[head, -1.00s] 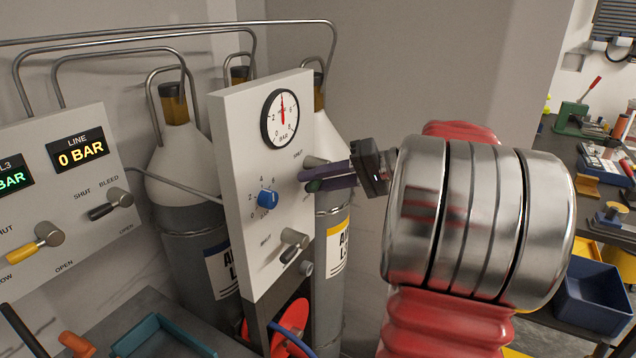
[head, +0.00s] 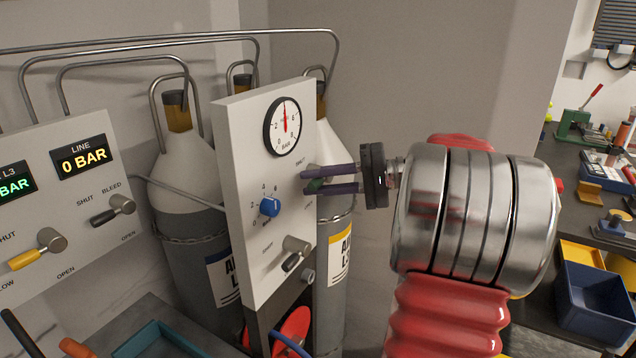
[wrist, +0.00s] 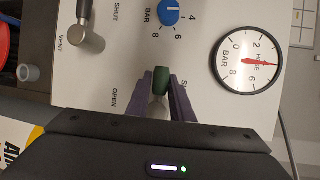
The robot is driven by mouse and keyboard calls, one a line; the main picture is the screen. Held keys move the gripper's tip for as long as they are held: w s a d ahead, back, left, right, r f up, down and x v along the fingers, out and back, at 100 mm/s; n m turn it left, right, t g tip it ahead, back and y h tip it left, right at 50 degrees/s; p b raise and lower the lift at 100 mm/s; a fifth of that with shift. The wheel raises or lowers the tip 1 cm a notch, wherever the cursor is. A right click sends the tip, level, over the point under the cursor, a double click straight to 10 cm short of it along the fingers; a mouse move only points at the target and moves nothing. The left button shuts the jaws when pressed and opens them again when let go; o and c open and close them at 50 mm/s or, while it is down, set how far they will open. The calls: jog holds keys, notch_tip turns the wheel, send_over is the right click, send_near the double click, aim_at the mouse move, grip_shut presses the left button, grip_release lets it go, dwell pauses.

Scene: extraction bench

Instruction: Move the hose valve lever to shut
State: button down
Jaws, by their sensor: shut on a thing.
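The hose valve lever has a green handle (head: 314,184) and sits on the upright white panel (head: 245,150), below the round gauge (head: 285,127). My gripper (head: 308,182) comes from the right, its two purple fingers shut around the green handle. In the wrist view the green handle (wrist: 161,79) stands between the fingertips (wrist: 161,86). The OPEN label lies to its left there, and the SHUT label to its right is partly hidden by a finger. The fingers hide much of the lever, so its exact angle is hard to tell.
A blue knob (head: 270,207) and a black-handled vent lever (head: 294,254) sit on the same panel, left of and below my gripper. Gas cylinders (head: 185,180) stand behind it. A second panel (head: 60,220) with levers is at the left. A cluttered bench (head: 585,165) is at the right.

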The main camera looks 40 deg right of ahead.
jog(key=shift+d, duration=0.15)
jog(key=c, duration=1.6)
grip_release()
jog(key=shift+o, duration=0.2)
jog(key=v, duration=1.3)
jog(key=shift+s+d, duration=0.2)
jog(key=shift+s, duration=0.05)
jog(key=shift+r, duration=0.1)
